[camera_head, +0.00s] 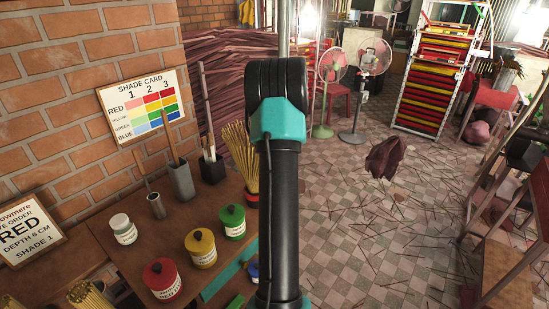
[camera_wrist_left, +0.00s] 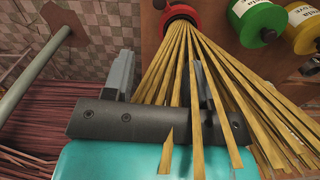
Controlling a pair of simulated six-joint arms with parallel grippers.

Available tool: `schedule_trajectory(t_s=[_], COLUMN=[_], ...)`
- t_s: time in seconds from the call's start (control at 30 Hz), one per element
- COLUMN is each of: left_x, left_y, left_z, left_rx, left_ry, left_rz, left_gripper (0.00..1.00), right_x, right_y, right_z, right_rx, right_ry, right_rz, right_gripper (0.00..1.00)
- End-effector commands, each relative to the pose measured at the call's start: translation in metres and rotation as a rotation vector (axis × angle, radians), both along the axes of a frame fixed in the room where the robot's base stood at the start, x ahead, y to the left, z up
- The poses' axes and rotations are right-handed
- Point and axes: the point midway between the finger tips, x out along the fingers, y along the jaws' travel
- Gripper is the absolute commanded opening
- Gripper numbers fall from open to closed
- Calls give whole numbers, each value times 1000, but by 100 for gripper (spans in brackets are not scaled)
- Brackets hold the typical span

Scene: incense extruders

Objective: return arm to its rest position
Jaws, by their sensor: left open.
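My left gripper (camera_wrist_left: 160,78) is open in the left wrist view. Its left finger shows plainly, and its right finger is partly covered by a fan of yellow sticks (camera_wrist_left: 182,65). The sticks spread from a red-rimmed opening (camera_wrist_left: 181,16) and cross in front of the gripper's dark body. I cannot tell whether they touch it. In the head view, one of my arms, black with teal parts, stands upright in the middle; no gripper fingers show there. A bundle of sticks (camera_head: 238,150) is beside this arm, its right side covered. My right gripper is in neither view.
A shade card (camera_head: 142,105) and order sign (camera_head: 27,232) are at left. Tiled floor (camera_head: 370,230) lies right, strewn with thin sticks.

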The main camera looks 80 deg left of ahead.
Motion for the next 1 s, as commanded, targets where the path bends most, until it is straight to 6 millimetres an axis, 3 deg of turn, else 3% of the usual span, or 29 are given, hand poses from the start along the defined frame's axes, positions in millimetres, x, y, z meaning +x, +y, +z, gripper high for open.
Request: schedule_trajectory(t_s=[0.67, 0.77, 0.87, 1.0], left_x=[6, 20, 48, 101], left_y=[-2, -7, -18, -49], left_z=[-1, -15, -41, -89], left_rx=[-4, -12, -26, -48], left_ry=[-3, -12, -29, -66], left_rz=[-16, -58, -137, -299], left_gripper=[52, 52, 52, 52], right_x=[0, 0, 0, 0], right_y=[0, 0, 0, 0], right_z=[0, 0, 0, 0], right_rx=[0, 0, 0, 0], right_ry=[0, 0, 0, 0], right_rz=[0, 0, 0, 0], right_gripper=[43, 43, 43, 43])
